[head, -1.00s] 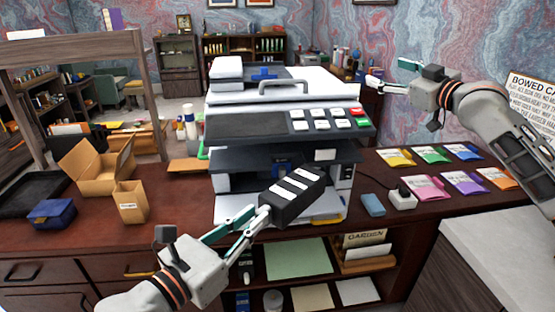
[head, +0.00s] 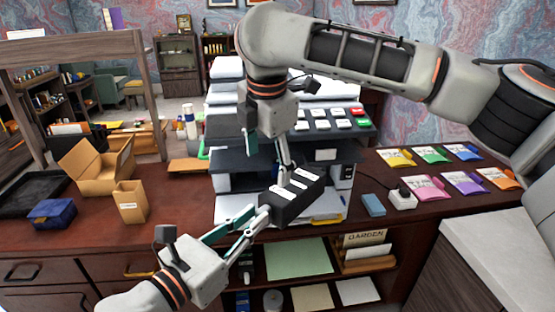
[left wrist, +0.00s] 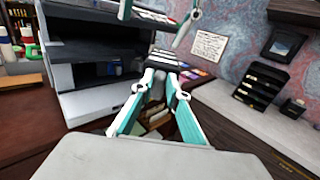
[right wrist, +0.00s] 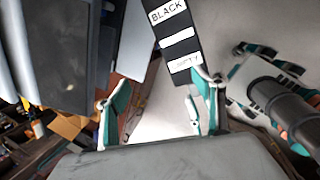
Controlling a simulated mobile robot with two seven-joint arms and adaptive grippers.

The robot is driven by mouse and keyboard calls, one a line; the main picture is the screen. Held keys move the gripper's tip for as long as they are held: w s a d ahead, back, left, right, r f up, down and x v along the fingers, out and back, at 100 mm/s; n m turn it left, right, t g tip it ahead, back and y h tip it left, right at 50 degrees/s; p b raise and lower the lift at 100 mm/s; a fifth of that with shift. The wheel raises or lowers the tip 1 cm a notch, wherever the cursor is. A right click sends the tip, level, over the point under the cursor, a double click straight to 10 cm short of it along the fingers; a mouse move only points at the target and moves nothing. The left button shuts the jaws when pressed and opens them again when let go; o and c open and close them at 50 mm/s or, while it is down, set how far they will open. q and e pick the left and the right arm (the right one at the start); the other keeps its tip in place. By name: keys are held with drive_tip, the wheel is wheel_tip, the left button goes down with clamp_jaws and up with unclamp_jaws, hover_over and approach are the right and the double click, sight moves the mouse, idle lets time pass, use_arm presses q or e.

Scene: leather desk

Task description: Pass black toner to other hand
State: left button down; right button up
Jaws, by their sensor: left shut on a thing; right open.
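The black toner (head: 291,203) is a dark block with white labels, held in the air in front of the printer. My left gripper (head: 262,214) is shut on its near left end; the hold also shows in the left wrist view (left wrist: 164,78). My right gripper (head: 268,168) points down just above the toner, open and empty. In the right wrist view the toner (right wrist: 176,45) shows the word BLACK and lies close to the right-hand finger of the open right gripper (right wrist: 158,95). I cannot tell whether they touch.
The printer (head: 225,129) stands right behind the toner on the dark red desk (head: 180,225). Cardboard boxes (head: 98,165) stand at left, a blue box (head: 52,213) before them. Coloured packets (head: 430,188) and a small blue item (head: 373,205) lie at right.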

sight(288, 187)
drive_tip(key=shift+s+d+r+n+h, duration=0.25)
drive_tip(key=shift+s+d+n+h, duration=0.15)
drive_tip(key=shift+h, duration=0.2)
drive_tip(key=shift+s+d+r+n+h, duration=0.2)
drive_tip(key=shift+s+d+n+h, duration=0.05)
drive_tip(key=shift+s+n+h, duration=0.3)
drive_tip(key=shift+s+d+r+n+h, duration=0.15)
drive_tip(key=shift+d+n+h, duration=0.1)
drive_tip(key=shift+d+h, duration=0.15)
drive_tip(key=x, duration=1.2)
drive_tip(key=shift+r, duration=0.1)
drive_tip(key=c, duration=1.4)
use_arm(q)
drive_tip(key=c, duration=1.9)
unclamp_jaws()
use_arm(e)
drive_tip(key=shift+c, duration=0.2)
